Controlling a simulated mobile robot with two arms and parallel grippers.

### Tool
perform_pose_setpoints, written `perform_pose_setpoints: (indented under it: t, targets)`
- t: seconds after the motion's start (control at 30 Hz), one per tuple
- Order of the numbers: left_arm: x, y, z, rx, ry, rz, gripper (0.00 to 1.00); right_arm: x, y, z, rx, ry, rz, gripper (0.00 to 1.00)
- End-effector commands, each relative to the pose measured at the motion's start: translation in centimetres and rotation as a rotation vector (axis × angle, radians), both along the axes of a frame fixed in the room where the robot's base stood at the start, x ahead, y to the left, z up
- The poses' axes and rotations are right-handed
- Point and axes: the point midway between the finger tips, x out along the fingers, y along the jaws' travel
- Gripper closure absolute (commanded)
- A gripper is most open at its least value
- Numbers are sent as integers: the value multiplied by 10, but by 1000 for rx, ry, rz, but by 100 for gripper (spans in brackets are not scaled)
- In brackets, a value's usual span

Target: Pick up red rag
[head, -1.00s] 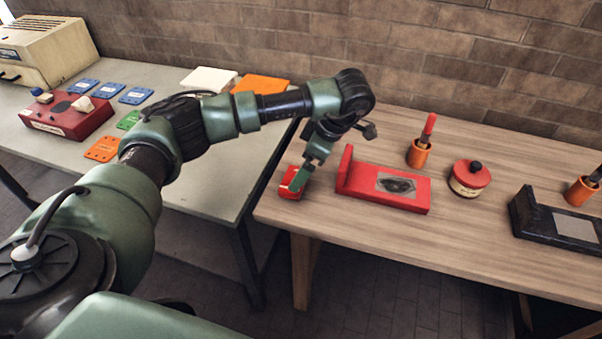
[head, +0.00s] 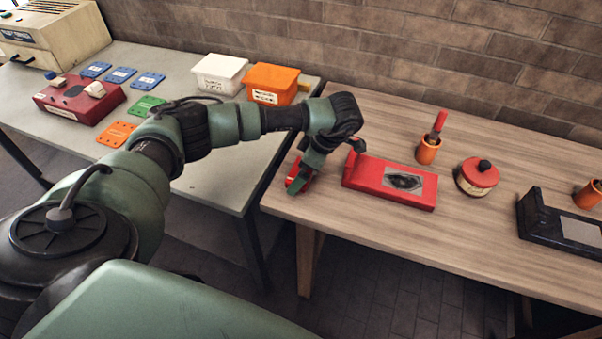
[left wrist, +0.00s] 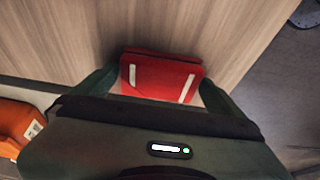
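The red rag (left wrist: 160,77) is a folded red cloth with two white stripes. It lies at the left end of the wooden table and shows in the middle of the left wrist view, between my left gripper's two fingers (left wrist: 160,85). The fingers are spread wide, one on each side of the rag; whether they touch its edges is hard to tell. In the head view the rag (head: 293,184) is partly hidden by my left gripper (head: 300,187). My right gripper is in neither view.
A red block with a dark-marked plate (head: 392,182) lies just right of the rag. An orange cup with a red-handled tool (head: 428,151), a round red-lidded tin (head: 478,177) and a black block (head: 560,226) stand farther right. White (head: 219,75) and orange (head: 271,84) bins stand on the grey table.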

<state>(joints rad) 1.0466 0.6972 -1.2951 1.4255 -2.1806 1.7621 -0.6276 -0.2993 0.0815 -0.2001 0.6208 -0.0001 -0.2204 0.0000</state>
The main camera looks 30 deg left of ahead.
Motion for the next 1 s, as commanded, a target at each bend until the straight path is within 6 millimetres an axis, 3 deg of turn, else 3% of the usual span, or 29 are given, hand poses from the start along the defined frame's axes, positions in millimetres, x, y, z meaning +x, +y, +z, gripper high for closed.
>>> perform_pose_setpoints:
  t: [0.03,0.2,0.47,0.67,0.87,1.0]
  targets:
    - [0,0,0,0,0,0,11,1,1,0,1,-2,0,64]
    - [0,0,0,0,0,0,55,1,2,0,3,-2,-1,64]
    - [0,0,2,0,-1,0,55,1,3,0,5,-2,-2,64]
    - [1,0,15,0,-3,0,55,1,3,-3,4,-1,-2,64]
    - [2,0,55,0,-7,0,55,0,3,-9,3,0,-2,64]
    - [2,0,96,-1,-9,0,55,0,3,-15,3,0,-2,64]
